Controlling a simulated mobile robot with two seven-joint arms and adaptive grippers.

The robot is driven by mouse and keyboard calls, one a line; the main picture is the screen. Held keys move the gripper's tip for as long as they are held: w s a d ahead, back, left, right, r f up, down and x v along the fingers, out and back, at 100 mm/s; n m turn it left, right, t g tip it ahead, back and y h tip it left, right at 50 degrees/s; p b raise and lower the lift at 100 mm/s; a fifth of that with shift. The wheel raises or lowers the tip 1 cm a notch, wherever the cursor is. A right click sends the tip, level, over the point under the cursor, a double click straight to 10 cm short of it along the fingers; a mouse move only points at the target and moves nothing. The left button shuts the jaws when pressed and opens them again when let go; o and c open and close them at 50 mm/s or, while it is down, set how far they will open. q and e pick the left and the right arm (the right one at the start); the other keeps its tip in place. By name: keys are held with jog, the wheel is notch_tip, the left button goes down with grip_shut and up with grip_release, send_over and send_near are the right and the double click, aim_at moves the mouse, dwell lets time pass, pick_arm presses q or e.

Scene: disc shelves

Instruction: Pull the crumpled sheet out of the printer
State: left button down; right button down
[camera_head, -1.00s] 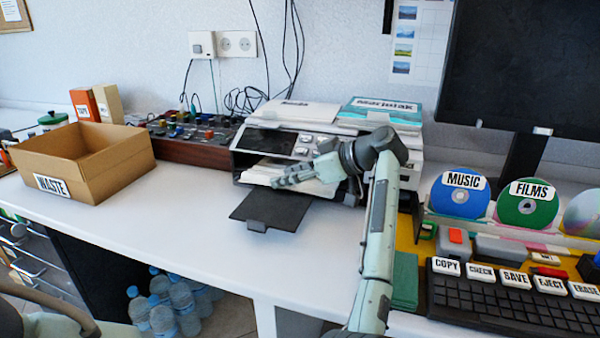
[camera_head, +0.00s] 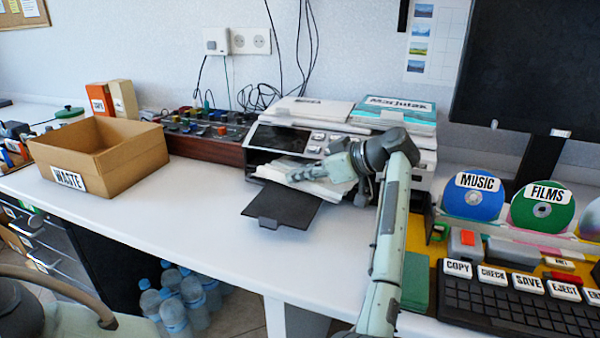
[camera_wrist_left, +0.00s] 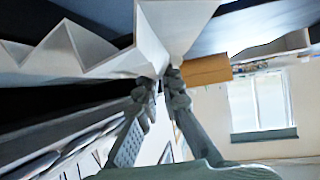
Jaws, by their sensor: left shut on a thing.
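The printer (camera_head: 290,138) stands against the wall, with its dark tray (camera_head: 282,205) sticking out in front. A white crumpled sheet (camera_head: 325,189) shows at the printer's mouth, below and beside my gripper. My left gripper (camera_head: 298,174) is in front of the printer's opening. In the left wrist view, its fingers (camera_wrist_left: 162,80) are closed on the white sheet (camera_wrist_left: 172,28), which has zigzag folds on the left. How far the sheet reaches inside the printer is hidden. My right gripper is not in view.
An open cardboard box marked WASTE (camera_head: 125,177) stands on the left of the desk. A mixer panel (camera_head: 205,140) lies between it and the printer. The white desk (camera_head: 190,220) is clear in front. Discs and a keyboard (camera_head: 510,308) are at the right.

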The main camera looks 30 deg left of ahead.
aim_at(286, 204)
pick_arm(q)
jog(key=shift+s+d+r+p, duration=0.1)
jog(key=shift+s+d+p, duration=0.1)
jog(key=shift+s+p, duration=0.5)
jog(key=shift+s+d+r+p, duration=0.1)
jog(key=shift+s+d+p, duration=0.05)
jog(key=shift+s+p, duration=0.6)
jog(key=shift+s+d+r+p, duration=0.1)
jog(key=shift+s+d+p, duration=0.1)
jog(key=shift+s+p, duration=0.5)
jog(key=shift+s+d+f+p, duration=0.1)
jog(key=shift+s+d+p, duration=0.1)
jog(key=shift+s, duration=0.6)
jog(key=shift+s+d+p, duration=0.15)
jog(key=shift+s+p, duration=0.05)
jog(key=shift+s, duration=0.55)
notch_tip(286, 204, up, 7)
jog(key=s, duration=0.2)
jog(key=shift+d, duration=0.2)
